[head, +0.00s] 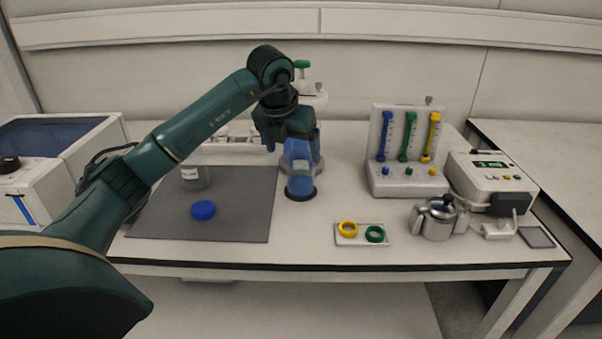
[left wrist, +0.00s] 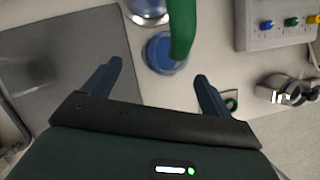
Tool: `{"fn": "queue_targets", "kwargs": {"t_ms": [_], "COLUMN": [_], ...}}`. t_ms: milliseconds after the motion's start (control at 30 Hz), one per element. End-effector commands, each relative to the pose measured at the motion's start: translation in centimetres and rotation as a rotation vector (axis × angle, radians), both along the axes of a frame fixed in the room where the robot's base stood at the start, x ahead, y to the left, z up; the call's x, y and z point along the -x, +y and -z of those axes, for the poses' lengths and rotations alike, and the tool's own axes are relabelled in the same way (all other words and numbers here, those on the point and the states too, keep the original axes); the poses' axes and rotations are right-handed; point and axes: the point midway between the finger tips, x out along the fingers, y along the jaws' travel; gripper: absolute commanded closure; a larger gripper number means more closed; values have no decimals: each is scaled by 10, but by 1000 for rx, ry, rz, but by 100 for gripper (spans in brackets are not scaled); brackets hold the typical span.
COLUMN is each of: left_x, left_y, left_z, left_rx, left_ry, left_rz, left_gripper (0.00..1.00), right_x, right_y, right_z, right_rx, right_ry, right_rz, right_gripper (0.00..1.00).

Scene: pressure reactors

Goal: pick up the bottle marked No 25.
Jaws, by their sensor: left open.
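A clear bottle with a white label (head: 195,177) stands on the grey mat (head: 255,205); the label is too small to read. A clear glass shape, seemingly this bottle, shows in the left wrist view (left wrist: 28,75). My right gripper is in neither view.
A blue cap (head: 203,210) lies on the mat. A reactor with a green knob (head: 301,64) stands behind my gripper. To the right are a flowmeter panel (head: 390,182), a ring tray (head: 362,241) and a metal vessel (head: 438,222).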

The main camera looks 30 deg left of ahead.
Motion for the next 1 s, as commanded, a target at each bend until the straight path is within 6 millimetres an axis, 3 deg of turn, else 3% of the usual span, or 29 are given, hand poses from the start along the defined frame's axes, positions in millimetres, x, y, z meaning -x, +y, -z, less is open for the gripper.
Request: {"fn": "queue_targets", "kwargs": {"t_ms": [267,533,800,1000], "left_x": [-7,-22,-25,-24], "left_y": [-1,-2,-2,-2], "left_z": [17,53,56,56], "left_rx": [1,1,1,1], "left_ry": [1,2,-2,-1], "left_rz": [0,1,3,3], "left_gripper": [15,15,15,31], "right_x": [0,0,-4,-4], "right_y": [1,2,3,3], "right_z": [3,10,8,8], "right_rx": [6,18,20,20], "right_ry": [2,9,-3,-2], "right_rz": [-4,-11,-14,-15], "right_gripper": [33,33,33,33]}}
